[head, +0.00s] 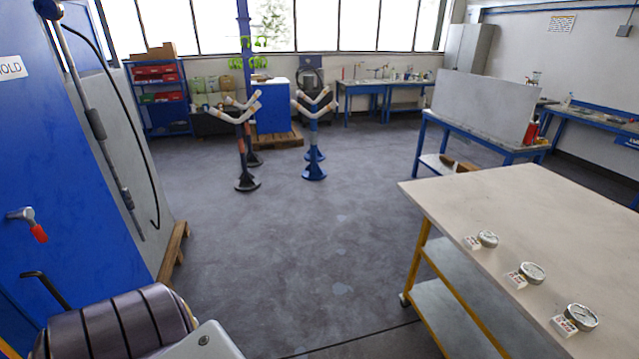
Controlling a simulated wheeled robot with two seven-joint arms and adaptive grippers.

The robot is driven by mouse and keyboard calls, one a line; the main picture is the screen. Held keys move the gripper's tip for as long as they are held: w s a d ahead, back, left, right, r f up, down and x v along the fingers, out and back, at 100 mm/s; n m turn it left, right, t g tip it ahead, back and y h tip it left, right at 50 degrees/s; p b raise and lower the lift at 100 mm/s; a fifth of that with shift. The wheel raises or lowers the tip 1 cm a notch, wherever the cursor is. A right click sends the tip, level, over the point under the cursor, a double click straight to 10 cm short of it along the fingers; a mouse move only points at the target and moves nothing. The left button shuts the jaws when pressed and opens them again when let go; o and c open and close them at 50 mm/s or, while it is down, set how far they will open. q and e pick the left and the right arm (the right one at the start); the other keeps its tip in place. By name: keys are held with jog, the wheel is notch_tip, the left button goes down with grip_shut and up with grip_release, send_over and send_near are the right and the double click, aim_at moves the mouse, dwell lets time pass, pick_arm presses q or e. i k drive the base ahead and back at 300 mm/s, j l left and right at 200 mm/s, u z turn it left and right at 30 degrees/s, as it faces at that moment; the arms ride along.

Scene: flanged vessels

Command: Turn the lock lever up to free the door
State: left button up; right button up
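The lock lever (30,222) is at the left edge of the head view, on a tall blue panel that seems to be the door (35,130). It has a silver hub and arm and a red grip, and the grip hangs down and to the right of the hub. The blue panel looks closed as far as it shows; its left part is cut off by the frame. Neither of my grippers is in view, and nothing touches the lever.
A ribbed dark cylinder (120,322) fills the lower left below the lever, with a black bent bar beside it. A table with gauges (520,210) stands at the right. Pipe stands (313,150) are farther back. The middle floor is clear.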

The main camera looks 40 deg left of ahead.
aim_at(27, 214)
jog(key=u, duration=3.2)
